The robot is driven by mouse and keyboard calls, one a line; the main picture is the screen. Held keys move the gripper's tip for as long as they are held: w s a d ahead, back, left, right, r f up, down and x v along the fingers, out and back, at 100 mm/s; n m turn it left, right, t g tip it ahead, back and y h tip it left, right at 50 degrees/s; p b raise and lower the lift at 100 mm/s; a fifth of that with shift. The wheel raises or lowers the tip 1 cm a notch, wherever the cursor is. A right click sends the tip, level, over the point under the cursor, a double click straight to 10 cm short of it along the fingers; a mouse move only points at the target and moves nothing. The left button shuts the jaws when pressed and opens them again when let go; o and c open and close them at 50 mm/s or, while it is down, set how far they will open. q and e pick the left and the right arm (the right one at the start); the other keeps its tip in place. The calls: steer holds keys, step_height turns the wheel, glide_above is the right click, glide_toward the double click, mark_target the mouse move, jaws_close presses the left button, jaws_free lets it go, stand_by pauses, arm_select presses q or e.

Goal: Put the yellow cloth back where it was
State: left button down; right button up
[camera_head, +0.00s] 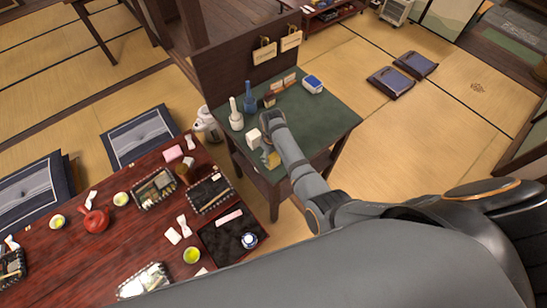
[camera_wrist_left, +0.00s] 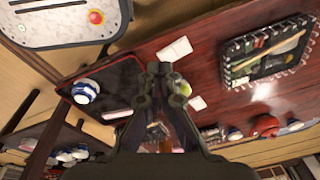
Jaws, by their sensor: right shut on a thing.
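A yellow cloth (camera_head: 274,159) shows at the front edge of the green-topped side table (camera_head: 318,122). My right gripper (camera_head: 268,150) is at this front edge, shut on the yellow cloth. My own wrist hides part of the gripper and most of the hold. My left gripper (camera_wrist_left: 161,72) shows in the left wrist view, its fingertips close together with nothing seen between them. It is above the red-brown dining table. In the head view the left gripper is hidden.
On the side table stand a white bottle (camera_head: 236,115), a blue bottle (camera_head: 250,100), a white box (camera_head: 253,136) and a blue-and-white box (camera_head: 313,84). The dining table (camera_head: 100,250) holds black trays, cups and a red teapot (camera_head: 94,221). A white kettle (camera_head: 208,124) stands between the tables.

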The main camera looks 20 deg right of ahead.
mark_target(273, 155)
steer(key=o, duration=1.2)
steer(key=shift+f, duration=0.1)
steer(key=shift+r, duration=0.3)
step_height(273, 155, up, 10)
steer(key=p, duration=1)
steer(key=shift+f, duration=0.15)
arm_select(q)
step_height(273, 155, up, 9)
steer(key=s, duration=0.2)
steer(key=shift+s+a+b, duration=0.15)
steer(key=shift+a+b, duration=0.2)
steer(key=shift+b, duration=0.05)
arm_select(e)
steer(key=shift+w+a+r, duration=0.1)
steer(key=shift+r, duration=0.85)
